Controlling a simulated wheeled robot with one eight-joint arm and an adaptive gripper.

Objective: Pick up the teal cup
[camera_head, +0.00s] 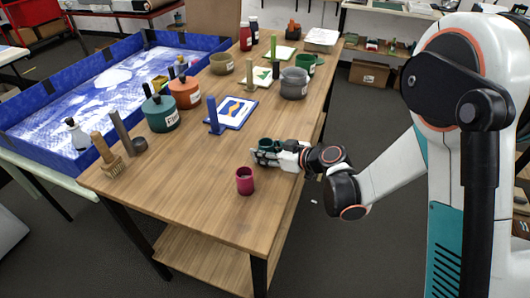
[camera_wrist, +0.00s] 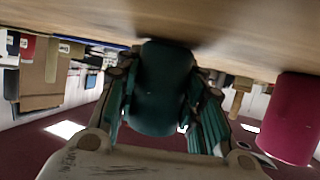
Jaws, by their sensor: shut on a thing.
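The teal cup (camera_wrist: 163,88) is between the two fingers of my gripper (camera_wrist: 165,118) in the wrist view, which shows the scene upside down. The fingers press on the cup from both sides. In the head view my gripper (camera_head: 266,157) reaches in level from the right over the front half of the wooden table. The teal cup's dark rim (camera_head: 267,144) shows there, partly hidden by the fingers. The cup looks upright and very close to the tabletop; I cannot tell whether it touches.
A crimson cup (camera_head: 245,181) stands just in front of my gripper, and also shows in the wrist view (camera_wrist: 291,118). Pots and jars fill the table's back.

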